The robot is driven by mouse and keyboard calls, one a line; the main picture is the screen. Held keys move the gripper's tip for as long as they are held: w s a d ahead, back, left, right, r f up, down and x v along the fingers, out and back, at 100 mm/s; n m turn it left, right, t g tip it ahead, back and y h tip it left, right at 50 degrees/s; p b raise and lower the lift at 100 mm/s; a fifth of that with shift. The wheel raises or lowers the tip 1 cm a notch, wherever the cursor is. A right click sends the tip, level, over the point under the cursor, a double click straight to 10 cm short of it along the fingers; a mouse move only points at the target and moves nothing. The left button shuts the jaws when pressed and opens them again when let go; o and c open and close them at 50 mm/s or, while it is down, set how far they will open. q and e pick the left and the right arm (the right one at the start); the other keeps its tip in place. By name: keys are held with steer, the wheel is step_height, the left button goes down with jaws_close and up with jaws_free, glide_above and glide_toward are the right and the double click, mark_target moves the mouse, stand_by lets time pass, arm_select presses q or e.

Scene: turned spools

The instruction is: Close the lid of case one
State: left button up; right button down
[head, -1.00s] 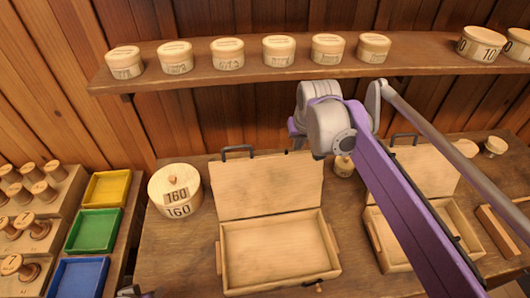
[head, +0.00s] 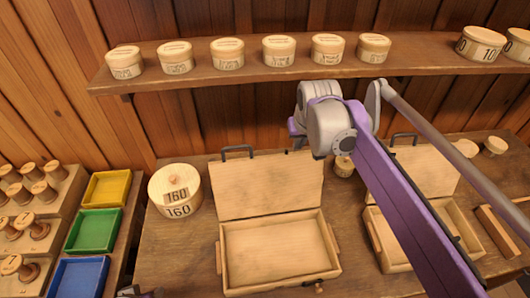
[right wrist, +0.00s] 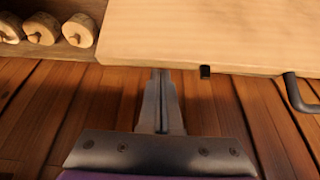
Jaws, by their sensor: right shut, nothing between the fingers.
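Two wooden cases stand open on the bench, and I cannot tell which is case one. The middle case (head: 227,262) has its lid (head: 265,185) raised at the back, with a dark handle (head: 238,150) on the lid's top edge. The right case (head: 386,248) also has its lid (head: 425,165) up, partly hidden by my right arm. My right gripper (head: 297,143) is shut and empty near the middle lid's upper right corner. In the right wrist view its fingertips (right wrist: 160,73) are at a pale board's edge; contact is unclear. My left gripper (head: 140,293) barely shows at the bottom edge.
A round box (head: 175,190) marked 160 stands left of the middle case. Yellow (head: 106,188), green (head: 92,230) and blue trays (head: 78,277) and a spool rack (head: 30,232) are further left. A shelf (head: 200,80) with several round boxes hangs above.

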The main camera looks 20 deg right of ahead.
mark_target(302, 166)
steer(key=shift+f, duration=0.1)
arm_select(q)
steer(key=shift+s+f+b, duration=0.2)
steer(key=shift+f+b, duration=0.2)
steer(key=shift+f, duration=0.15)
steer(key=shift+s+f+b, duration=0.15)
steer(key=shift+f+b, duration=0.25)
steer(key=shift+f, duration=0.15)
arm_select(e)
steer(key=shift+f, duration=1.65)
steer(key=shift+s, duration=0.1)
arm_select(q)
steer(key=shift+w+r+p, duration=0.1)
steer(key=shift+r+p, duration=0.2)
steer(key=shift+r, duration=0.1)
arm_select(e)
steer(key=shift+s+a, duration=0.25)
steer(key=shift+s, duration=1)
steer(key=shift+s+a, duration=0.25)
steer(key=shift+s, duration=0.95)
arm_select(q)
steer(key=shift+w+r+p, duration=0.15)
steer(key=shift+r+p, duration=0.15)
steer(key=shift+r, duration=0.1)
arm_select(e)
steer(key=shift+s+a, duration=0.2)
steer(key=shift+s, duration=0.75)
steer(key=shift+s+a, duration=0.15)
steer(key=shift+s, duration=0.75)
steer(key=shift+r, duration=0.1)
